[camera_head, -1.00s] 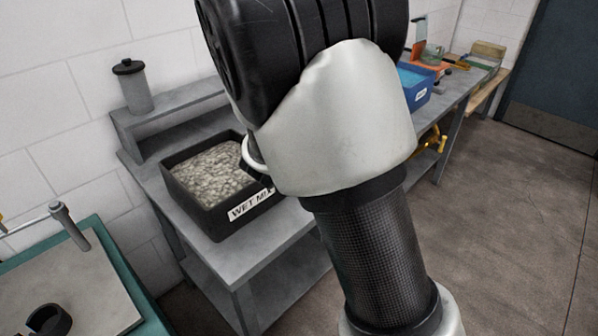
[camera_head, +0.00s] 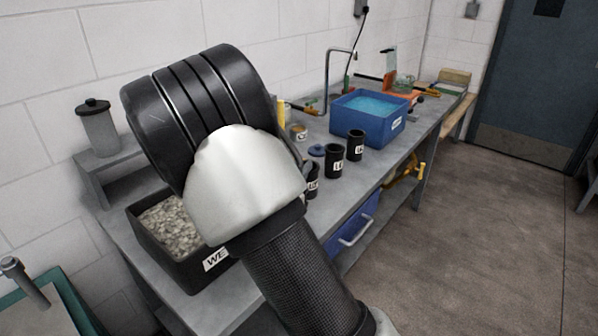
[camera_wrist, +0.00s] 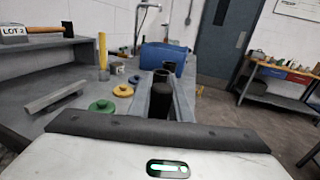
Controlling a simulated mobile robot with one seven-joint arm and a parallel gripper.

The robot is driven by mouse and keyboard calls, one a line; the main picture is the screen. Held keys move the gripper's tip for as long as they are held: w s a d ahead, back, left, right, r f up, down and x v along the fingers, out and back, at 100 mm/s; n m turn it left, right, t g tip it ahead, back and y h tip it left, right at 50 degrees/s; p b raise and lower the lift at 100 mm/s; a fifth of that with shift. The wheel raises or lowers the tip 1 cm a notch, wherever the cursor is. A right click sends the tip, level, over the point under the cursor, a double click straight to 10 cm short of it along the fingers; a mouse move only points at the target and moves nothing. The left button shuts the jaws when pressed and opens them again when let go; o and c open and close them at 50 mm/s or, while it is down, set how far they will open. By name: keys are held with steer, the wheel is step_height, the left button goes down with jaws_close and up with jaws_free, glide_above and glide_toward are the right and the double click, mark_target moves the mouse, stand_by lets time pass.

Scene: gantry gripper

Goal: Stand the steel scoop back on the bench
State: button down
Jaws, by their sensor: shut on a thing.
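My gripper shows in the wrist view only as its pale housing and dark front bar (camera_wrist: 160,133); its fingertips are hidden. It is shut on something. A grey trough shape (camera_wrist: 182,101) lies just ahead of it, which I take to be the steel scoop, though I cannot see where the jaws meet it. In the head view my arm hides the gripper and the scoop. The grey bench (camera_head: 349,193) runs away to the right. Several black labelled cylinders stand along its front, one (camera_head: 356,144) near the blue tub.
A black wet-mix box (camera_head: 178,262) full of grey gravel is at the left. A blue water tub (camera_head: 368,118) stands farther along the bench. Green (camera_wrist: 102,106) and yellow (camera_wrist: 123,90) round lids and a grey bar (camera_wrist: 54,96) lie on the bench left of the cylinders.

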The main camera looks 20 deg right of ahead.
steer(key=shift+f, duration=0.25)
steer(key=c, duration=1.6)
jaws_free()
steer(key=shift+r, duration=0.1)
steer(key=shift+c, duration=0.2)
